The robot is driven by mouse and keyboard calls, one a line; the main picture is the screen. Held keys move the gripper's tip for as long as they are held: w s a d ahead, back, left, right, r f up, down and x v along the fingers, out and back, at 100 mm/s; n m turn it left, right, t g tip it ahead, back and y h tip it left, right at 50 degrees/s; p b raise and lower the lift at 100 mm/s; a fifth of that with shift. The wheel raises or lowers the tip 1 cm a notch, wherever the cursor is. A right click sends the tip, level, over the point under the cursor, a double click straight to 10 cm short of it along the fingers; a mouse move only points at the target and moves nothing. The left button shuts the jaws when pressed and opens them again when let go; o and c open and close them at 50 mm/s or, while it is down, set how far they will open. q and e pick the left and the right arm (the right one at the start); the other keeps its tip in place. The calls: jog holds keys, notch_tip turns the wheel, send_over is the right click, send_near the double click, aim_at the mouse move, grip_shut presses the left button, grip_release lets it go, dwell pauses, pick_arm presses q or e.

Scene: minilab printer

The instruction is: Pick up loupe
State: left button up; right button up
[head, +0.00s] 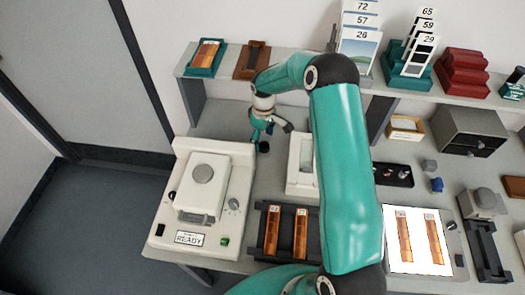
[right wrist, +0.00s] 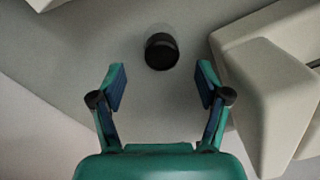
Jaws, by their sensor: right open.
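The loupe (right wrist: 161,52) shows in the right wrist view as a short black cylinder with a clear, pale part at its far end. It stands on the grey surface, just beyond and between my fingertips. In the head view it is a small dark spot (head: 264,147) just below my right gripper (head: 265,131). My right gripper (right wrist: 161,77) is open and empty, with its two fingers spread wider than the loupe and not touching it. My left gripper is not in view.
A cream machine with a READY label (head: 190,238) stands left of the loupe, and its casing fills the right of the wrist view. A white box-like device (head: 300,180) is to the right. A shelf (head: 225,78) runs behind. The surface around the loupe is clear.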

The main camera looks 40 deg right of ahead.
aim_at(264, 145)
jog(key=f, duration=0.1)
jog(key=f+b, duration=0.1)
jog(key=f, duration=0.3)
jog(key=shift+s+b, duration=0.35)
jog(key=shift+r, duration=0.15)
jog(key=shift+c, duration=0.6)
jog(key=c, duration=1)
